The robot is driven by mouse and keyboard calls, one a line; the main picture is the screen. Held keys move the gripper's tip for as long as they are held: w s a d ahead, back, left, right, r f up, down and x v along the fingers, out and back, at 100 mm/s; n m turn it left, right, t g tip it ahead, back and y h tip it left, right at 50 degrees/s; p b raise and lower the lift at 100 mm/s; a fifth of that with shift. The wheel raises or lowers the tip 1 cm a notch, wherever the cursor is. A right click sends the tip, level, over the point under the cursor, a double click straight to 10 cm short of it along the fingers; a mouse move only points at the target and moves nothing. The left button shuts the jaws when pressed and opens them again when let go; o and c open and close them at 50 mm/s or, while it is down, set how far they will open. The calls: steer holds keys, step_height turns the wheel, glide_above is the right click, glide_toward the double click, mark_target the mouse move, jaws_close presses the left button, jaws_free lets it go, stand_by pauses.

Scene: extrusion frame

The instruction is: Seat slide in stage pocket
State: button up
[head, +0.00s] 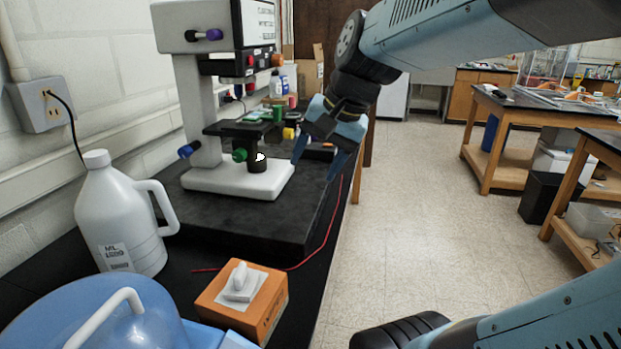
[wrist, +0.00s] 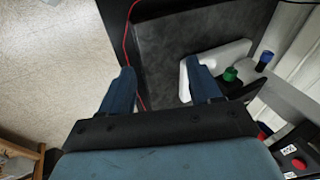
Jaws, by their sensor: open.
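The microscope-like instrument has a black stage (head: 238,129) above a white base (head: 228,184), in the head view. The stage pocket is not clear to me. My gripper (head: 313,168) is open with nothing between its fingers, to the right of the stage and base. In the wrist view my gripper (wrist: 160,68) points over the dark slab, with the base's white edge (wrist: 222,58) near its right finger.
The instrument stands on a black slab (head: 250,218). A red wire (head: 327,235) runs along the slab's right side. A white jug (head: 118,220), an orange tissue box (head: 245,300) and a blue container (head: 90,320) stand nearer. Open floor lies to the right.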

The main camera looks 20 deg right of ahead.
steer(key=s+d+f+n+t+h, duration=0.1)
steer(key=s+f+n+h, duration=0.1)
steer(key=s+n, duration=0.3)
steer(key=shift+s+d+n+h, duration=0.25)
steer(key=shift+s+n+h, duration=0.15)
steer(key=shift+n, duration=0.3)
